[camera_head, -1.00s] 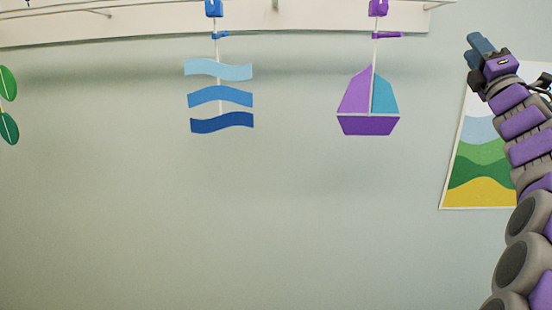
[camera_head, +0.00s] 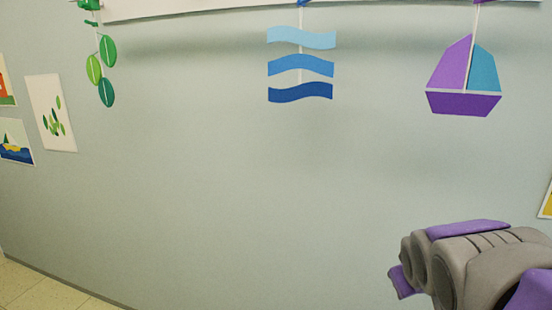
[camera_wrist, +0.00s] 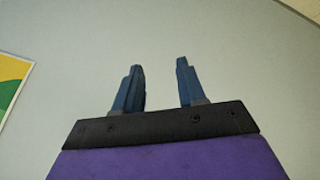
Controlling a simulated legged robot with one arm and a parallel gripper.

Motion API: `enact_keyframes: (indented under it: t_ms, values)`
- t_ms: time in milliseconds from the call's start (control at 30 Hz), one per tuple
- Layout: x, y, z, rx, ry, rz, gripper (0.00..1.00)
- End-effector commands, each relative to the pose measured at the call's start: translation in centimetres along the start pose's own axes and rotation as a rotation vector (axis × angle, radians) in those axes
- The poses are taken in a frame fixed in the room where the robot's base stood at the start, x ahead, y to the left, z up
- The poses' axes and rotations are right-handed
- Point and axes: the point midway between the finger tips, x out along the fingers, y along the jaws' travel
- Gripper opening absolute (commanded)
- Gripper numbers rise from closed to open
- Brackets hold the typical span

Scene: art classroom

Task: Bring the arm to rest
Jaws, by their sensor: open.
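My gripper (camera_wrist: 160,85) shows in the wrist view with its two blue fingers spread apart and nothing between them. A plain pale wall (camera_wrist: 235,60) lies beyond the fingers. In the head view my arm is folded low at the lower right, and the gripper's fingers cannot be made out there.
A leaf mobile (camera_head: 107,65), a blue wave mobile (camera_head: 301,67) and a sailboat mobile (camera_head: 465,80) hang along the top by the wall (camera_head: 230,190). Pictures such as a leaf print (camera_head: 51,113) are on the wall at left. Tiled floor (camera_head: 35,290) shows at lower left.

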Motion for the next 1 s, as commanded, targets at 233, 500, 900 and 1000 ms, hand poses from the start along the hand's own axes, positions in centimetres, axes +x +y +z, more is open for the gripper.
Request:
enact_keyframes:
  t_ms: [233, 500, 900, 1000]
  values:
    - [-0.6, -11.1, 13.2, 0.079, -0.335, -0.199, 0.4]
    - [-3.6, -17.8, 24.4, 0.132, -0.64, -0.318, 0.4]
    - [-4.6, -19.2, 26.5, 0.141, -0.705, -0.333, 0.4]
    - [-4.6, -19.2, 26.5, 0.141, -0.705, -0.333, 0.4]
